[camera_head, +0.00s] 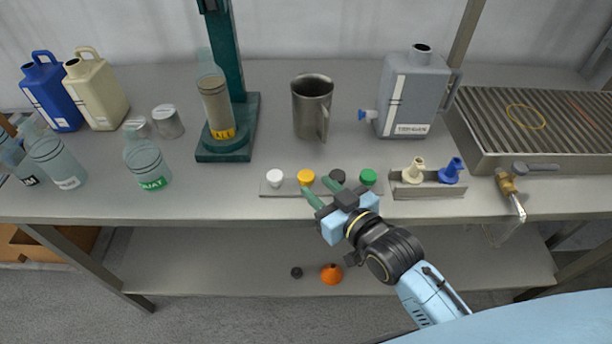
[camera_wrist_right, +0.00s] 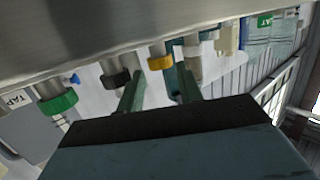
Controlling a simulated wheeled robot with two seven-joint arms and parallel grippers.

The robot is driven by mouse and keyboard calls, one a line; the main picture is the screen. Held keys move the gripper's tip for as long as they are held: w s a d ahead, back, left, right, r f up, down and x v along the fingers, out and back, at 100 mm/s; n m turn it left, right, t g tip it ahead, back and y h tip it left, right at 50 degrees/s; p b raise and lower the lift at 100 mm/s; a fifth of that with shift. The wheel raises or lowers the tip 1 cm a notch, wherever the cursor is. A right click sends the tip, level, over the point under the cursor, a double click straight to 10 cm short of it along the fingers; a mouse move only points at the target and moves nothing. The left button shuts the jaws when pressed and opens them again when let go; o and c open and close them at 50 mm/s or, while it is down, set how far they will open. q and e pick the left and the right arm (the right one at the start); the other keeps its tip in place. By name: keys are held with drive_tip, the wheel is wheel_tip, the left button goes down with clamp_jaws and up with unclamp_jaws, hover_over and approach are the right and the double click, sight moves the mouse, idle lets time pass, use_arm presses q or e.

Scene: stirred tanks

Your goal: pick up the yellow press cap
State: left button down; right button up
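The yellow press cap (camera_head: 306,177) sits in a low grey rack (camera_head: 318,191) near the bench's front edge, between a white cap (camera_head: 275,177) and a dark cap (camera_head: 337,176). My right gripper (camera_head: 316,187) is open and empty, just in front of the rack and close to the yellow cap. In the right wrist view the yellow cap (camera_wrist_right: 160,62) shows between the two spread green fingers (camera_wrist_right: 158,82), beyond their tips. I cannot tell whether a finger touches a cap. My left gripper is not in view.
A green cap (camera_head: 368,177) is at the rack's right end. Beside it a holder (camera_head: 428,190) bears cream and blue pieces. A metal mug (camera_head: 312,105) and a grey jug (camera_head: 414,92) stand behind. A brass tap (camera_head: 510,185) is at the right. An orange object (camera_head: 331,274) lies on the lower shelf.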

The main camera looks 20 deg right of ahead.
sight(311, 181)
drive_tip(key=shift+b+x, duration=0.45)
drive_tip(key=shift+x, duration=2.25)
drive_tip(key=shift+r, duration=0.15)
drive_tip(key=shift+c, duration=0.4)
drive_tip(key=c, duration=0.5)
